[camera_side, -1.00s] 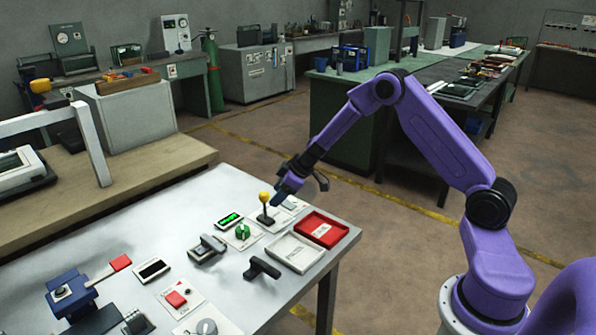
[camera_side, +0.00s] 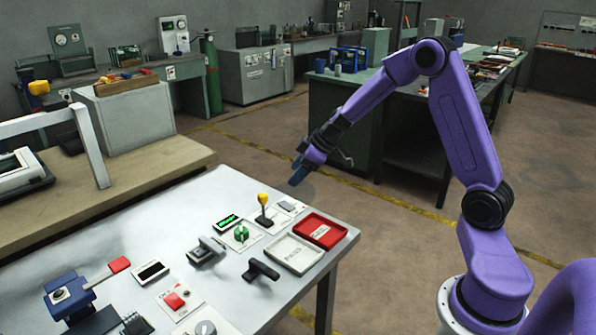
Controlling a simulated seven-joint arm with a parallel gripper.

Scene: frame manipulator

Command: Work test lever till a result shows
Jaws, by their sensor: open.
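A lever with a yellow knob (camera_side: 263,199) stands about upright on a pale panel near the far edge of the grey table (camera_side: 150,225). A small display (camera_side: 228,221) beside it is lit green; its marks are too small to read. A green knob (camera_side: 241,233) sits next to the lever. At the left, a blue device (camera_side: 70,292) has a lever with a red grip (camera_side: 120,264), and a dark display (camera_side: 151,271) is nearby. I cannot tell which lever is the test lever. My gripper (camera_side: 297,179) is open and empty, above and right of the yellow-knobbed lever, apart from it.
A red tray (camera_side: 343,238) and a white tray (camera_side: 318,259) lie at the table's right corner. A black T-shaped handle (camera_side: 262,270), a clamp-like block (camera_side: 205,250) and a red button (camera_side: 175,300) are on the tabletop. The air around my gripper is clear.

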